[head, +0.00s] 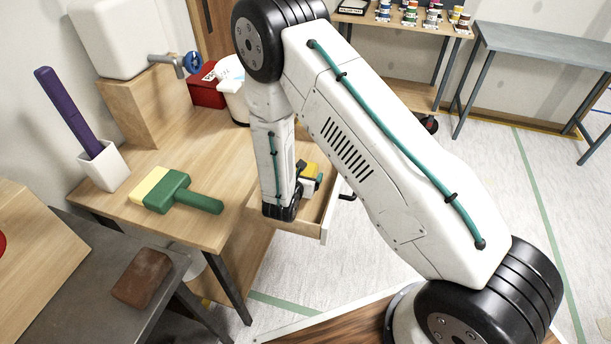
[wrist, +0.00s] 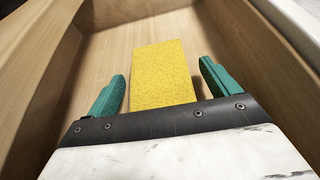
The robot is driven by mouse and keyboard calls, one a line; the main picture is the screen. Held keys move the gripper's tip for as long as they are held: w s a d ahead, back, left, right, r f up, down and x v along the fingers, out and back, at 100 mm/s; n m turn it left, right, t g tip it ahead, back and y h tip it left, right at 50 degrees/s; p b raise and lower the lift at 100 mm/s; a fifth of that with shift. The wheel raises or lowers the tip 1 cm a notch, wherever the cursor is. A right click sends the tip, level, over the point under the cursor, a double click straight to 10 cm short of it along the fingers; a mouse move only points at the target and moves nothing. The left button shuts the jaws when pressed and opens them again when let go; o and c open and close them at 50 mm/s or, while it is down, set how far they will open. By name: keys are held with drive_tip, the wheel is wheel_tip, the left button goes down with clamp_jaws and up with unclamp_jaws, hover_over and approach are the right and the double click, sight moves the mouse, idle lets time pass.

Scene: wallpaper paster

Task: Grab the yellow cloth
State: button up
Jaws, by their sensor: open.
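The yellow cloth (wrist: 164,72) looks like a flat-topped yellow block and lies in an open wooden drawer (wrist: 112,54). My gripper (wrist: 165,82) is open inside the drawer, with one green finger on each side of the cloth. Gaps show between the fingers and the cloth. The near end of the cloth is hidden behind the gripper body. In the head view my arm hides part of the drawer (head: 308,222).
Drawer walls stand close on both sides. On the wooden table (head: 150,222) above lie a green-handled brush (head: 178,191), a white holder (head: 104,167) with a purple roll (head: 68,112), a red box (head: 204,88) and a white container (head: 233,98). A brown block (head: 142,277) lies on a grey surface.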

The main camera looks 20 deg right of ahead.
drive_tip(key=c, duration=1.1)
drive_tip(key=shift+o, duration=0.2)
drive_tip(key=shift+r, duration=0.1)
